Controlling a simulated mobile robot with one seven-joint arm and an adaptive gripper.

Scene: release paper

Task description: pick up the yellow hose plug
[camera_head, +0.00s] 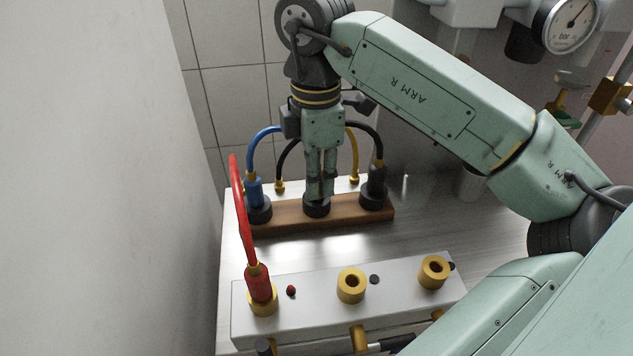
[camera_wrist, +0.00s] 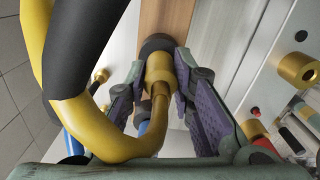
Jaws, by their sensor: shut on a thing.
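The yellow hose plug (camera_wrist: 160,72) has a brass-coloured body and a yellow hose (camera_wrist: 95,135) that loops toward the camera in the wrist view. My gripper (camera_wrist: 160,78) is shut on the plug, with a purple-padded finger on each side. The plug's far end meets a black ring socket (camera_wrist: 157,44); how deep it sits cannot be told. In the head view my gripper (camera_head: 319,190) points down over the middle black socket (camera_head: 317,207) of the wooden strip (camera_head: 340,217), its fingers hiding the plug. Part of the yellow hose (camera_head: 353,158) shows behind on the right.
A blue plug (camera_head: 254,190) stands left of my gripper and a black plug (camera_head: 377,180) right, both close. In front, a grey block (camera_head: 315,295) holds a red plug (camera_head: 258,285) and two empty brass sockets (camera_head: 351,286). Bare metal bench (camera_head: 430,225) lies to the right.

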